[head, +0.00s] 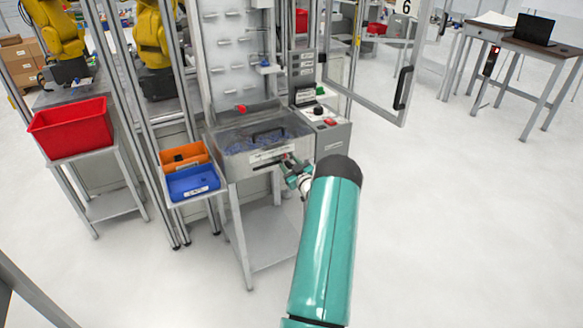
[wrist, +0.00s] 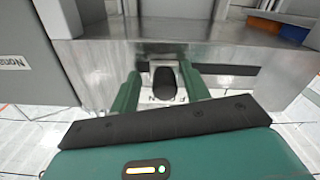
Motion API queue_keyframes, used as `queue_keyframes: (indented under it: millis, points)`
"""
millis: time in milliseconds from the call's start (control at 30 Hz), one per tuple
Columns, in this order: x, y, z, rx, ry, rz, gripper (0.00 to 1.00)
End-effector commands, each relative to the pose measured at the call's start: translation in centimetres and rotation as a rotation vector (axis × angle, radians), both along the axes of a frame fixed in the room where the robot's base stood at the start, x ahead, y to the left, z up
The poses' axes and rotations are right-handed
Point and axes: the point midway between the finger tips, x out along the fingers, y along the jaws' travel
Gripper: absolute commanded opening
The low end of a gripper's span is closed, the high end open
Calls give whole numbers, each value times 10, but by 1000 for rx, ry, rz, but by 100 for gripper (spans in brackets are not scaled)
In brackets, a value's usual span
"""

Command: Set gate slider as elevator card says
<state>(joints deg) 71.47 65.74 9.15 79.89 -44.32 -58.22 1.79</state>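The gate slider has a dark rounded knob (wrist: 164,78) on the metal front of the hopper, in the wrist view. A dark slot (wrist: 225,70) runs sideways behind it. My gripper (wrist: 160,88) is open, its two green fingers on either side of the knob; a gap shows on the left. A pale label with partly hidden letters lies just below the knob. In the head view my gripper (head: 291,167) is at the hopper front, right of a white label (head: 272,154), and hides the knob. I cannot tell which label is the elevator card; none there is readable.
The hopper (head: 232,163) has a clear lid with a handle and holds blue parts. Orange (head: 183,155) and blue (head: 192,182) bins sit left of it. A control box (head: 328,134) with buttons stands right. An open framed door (head: 375,65) hangs further right.

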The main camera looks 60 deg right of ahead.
Motion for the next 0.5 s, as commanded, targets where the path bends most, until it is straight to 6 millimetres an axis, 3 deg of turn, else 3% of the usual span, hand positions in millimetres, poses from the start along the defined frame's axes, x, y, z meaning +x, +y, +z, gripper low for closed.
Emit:
queue_keyframes:
  millis: [167, 500]
  points:
    - [-12, 5, 0, 1, 1, -2, 45]
    - [-73, 42, 0, 1, 1, -2, 45]
